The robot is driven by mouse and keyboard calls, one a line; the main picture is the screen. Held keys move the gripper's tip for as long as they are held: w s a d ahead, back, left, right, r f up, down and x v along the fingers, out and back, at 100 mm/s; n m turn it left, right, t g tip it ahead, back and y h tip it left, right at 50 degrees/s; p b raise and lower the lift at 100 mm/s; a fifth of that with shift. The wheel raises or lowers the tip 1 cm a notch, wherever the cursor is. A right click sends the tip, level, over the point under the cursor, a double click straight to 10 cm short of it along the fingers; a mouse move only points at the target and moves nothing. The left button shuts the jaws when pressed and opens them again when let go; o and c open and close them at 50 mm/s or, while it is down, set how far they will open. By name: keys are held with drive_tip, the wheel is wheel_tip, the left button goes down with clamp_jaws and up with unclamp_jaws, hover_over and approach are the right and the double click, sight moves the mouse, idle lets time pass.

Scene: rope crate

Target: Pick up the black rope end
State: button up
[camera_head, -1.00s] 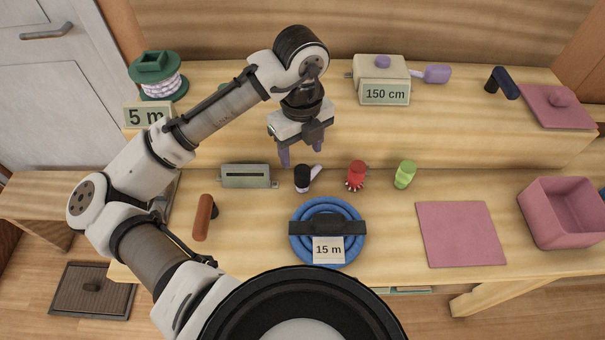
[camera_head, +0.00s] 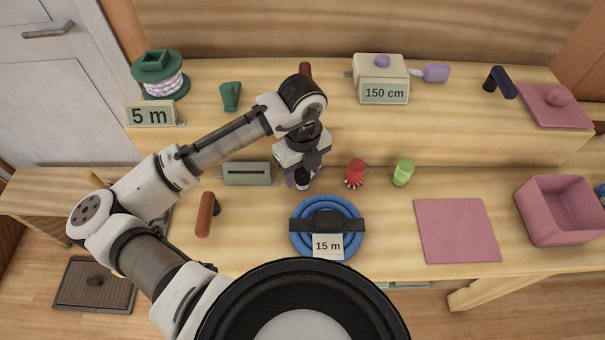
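The black rope end (camera_head: 303,184) stands on the lower bench level, between the grey-green slotted block and the red rope end. My gripper (camera_head: 301,181) points down over it, with its purple fingers at either side of it. The gripper body and fingers hide most of the rope end; only a small dark and pale part shows. I cannot tell whether the fingers touch it or have a gap.
A red rope end (camera_head: 356,174) and a green one (camera_head: 403,173) stand to the right. A blue rope coil (camera_head: 297,243) lies in front, labelled 15 m. The slotted block (camera_head: 246,173) and a brown handle (camera_head: 205,214) are left. A pink mat (camera_head: 457,231) and pink crate (camera_head: 562,218) are right.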

clamp_jaws()
